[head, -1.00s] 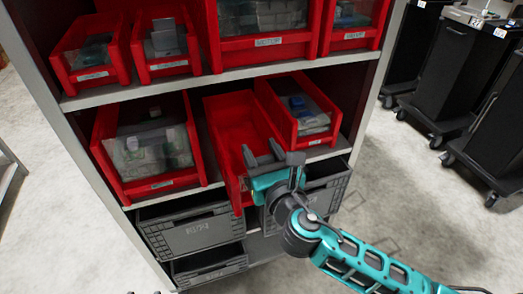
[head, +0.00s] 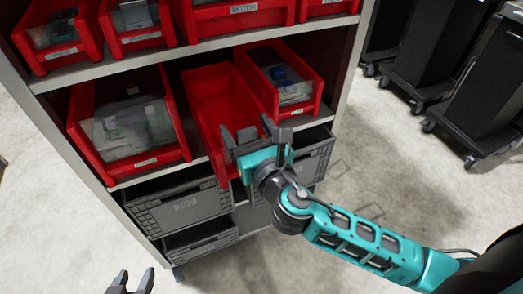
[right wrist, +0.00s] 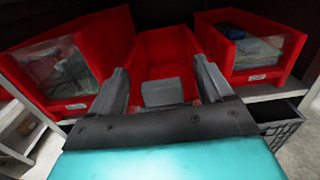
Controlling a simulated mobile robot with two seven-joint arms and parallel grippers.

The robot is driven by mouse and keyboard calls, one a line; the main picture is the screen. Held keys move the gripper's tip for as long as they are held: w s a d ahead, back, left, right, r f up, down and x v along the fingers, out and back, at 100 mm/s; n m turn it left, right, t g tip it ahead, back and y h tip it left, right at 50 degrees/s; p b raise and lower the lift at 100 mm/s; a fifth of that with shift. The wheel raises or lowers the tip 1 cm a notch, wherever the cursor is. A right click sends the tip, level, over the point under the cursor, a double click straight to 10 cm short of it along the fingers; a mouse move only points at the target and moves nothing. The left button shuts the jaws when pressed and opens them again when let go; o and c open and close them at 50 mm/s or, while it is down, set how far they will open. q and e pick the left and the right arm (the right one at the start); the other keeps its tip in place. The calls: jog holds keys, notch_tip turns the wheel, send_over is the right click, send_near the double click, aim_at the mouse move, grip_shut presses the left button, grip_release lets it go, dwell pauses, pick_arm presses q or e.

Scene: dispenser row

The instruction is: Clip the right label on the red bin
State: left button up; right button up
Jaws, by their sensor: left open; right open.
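The middle red bin (head: 215,95) on the second shelf looks empty and sticks out past its neighbours. Most of its front is hidden behind my right gripper (head: 257,138). That gripper is open, with its fingers at the bin's front end; I cannot tell if they touch it. In the right wrist view the bin (right wrist: 165,55) lies between the two open fingers (right wrist: 163,85). A small grey block (right wrist: 163,93) shows between them; I cannot tell if it is a label. My left gripper (head: 131,282) is open and empty at the bottom edge, away from the shelf.
Filled red bins with pale front labels stand to the left (head: 125,165) and right (head: 300,110) of the middle bin. More red bins fill the upper shelf (head: 190,45). Grey crates (head: 185,210) sit below. Black carts (head: 455,85) stand at the right on open floor.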

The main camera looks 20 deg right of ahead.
pick_arm(q)
jog(key=shift+f, duration=0.1)
pick_arm(e)
jog(key=s, duration=1.1)
jog(key=shift+d, duration=0.2)
pick_arm(q)
jog(key=r+p, duration=0.1)
jog(key=a+r+p, duration=0.1)
jog(key=p, duration=0.1)
jog(key=s+r+p, duration=0.1)
jog(key=p, duration=0.1)
jog(key=shift+a+y, duration=0.35)
jog(key=shift+y, duration=0.05)
pick_arm(e)
jog(key=s+d+f+m+g, duration=0.1)
jog(key=f+m, duration=0.4)
jog(key=m, duration=0.6)
jog(key=s+d+f+m+g+y, duration=0.1)
jog(key=f+m+g, duration=0.2)
jog(key=m, duration=0.8)
jog(key=s+d+f+m+g, duration=0.1)
jog(key=f+m+g, duration=0.2)
jog(key=f+m, duration=0.4)
jog(key=m, duration=0.5)
jog(key=shift+s+d+f, duration=0.2)
jog(key=shift+s+f, duration=0.15)
pick_arm(q)
jog(key=shift+d, duration=0.1)
